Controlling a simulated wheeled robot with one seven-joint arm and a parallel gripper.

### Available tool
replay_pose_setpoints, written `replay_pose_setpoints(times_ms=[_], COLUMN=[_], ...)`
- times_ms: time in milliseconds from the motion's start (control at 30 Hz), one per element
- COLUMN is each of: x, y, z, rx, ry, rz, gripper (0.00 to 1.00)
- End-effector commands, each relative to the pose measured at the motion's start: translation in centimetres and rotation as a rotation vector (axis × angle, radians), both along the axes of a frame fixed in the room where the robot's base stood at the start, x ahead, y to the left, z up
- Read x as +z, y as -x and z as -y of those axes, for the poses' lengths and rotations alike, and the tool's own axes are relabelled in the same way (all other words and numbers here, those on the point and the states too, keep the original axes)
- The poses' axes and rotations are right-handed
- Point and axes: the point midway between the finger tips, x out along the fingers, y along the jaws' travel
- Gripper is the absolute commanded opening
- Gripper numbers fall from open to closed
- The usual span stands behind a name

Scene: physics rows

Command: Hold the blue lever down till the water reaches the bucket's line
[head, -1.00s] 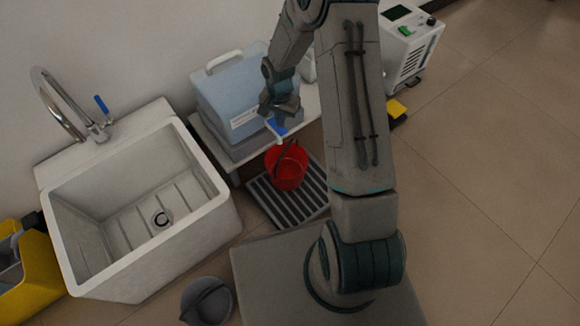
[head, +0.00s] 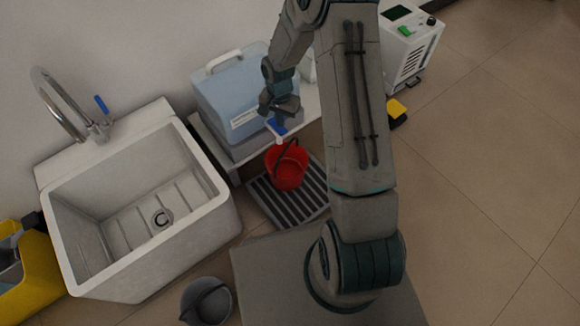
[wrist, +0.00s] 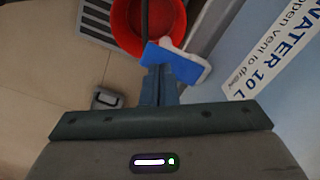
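The blue lever (head: 277,128) is on a white tap at the front of a pale blue water container (head: 232,88). In the wrist view the lever (wrist: 176,63) lies right at my fingertips. My gripper (head: 280,108) has its fingers together, with nothing visible between them; it also shows in the wrist view (wrist: 158,72). The fingertips seem to touch the lever, but I cannot tell how far it is pressed. The red bucket (head: 289,172) stands upright below the tap, its dark handle raised across the opening. Its line, the water level and any stream cannot be made out.
The bucket stands on a striped grate (head: 262,196). The container rests on a low white bench (head: 305,106). A white sink (head: 215,185) with a chrome faucet is to the left, a grey bucket (head: 207,300) in front.

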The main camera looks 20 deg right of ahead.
Motion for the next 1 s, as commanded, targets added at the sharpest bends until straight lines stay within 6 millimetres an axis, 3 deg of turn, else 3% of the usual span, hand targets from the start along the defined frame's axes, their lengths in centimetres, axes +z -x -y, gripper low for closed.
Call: replay_pose_setpoints(times_ms=[1000], x=[-2.4], y=[0.0], z=[0.0], rx=[0.0], ry=[0.0], rz=[0.0], gripper=[0.0])
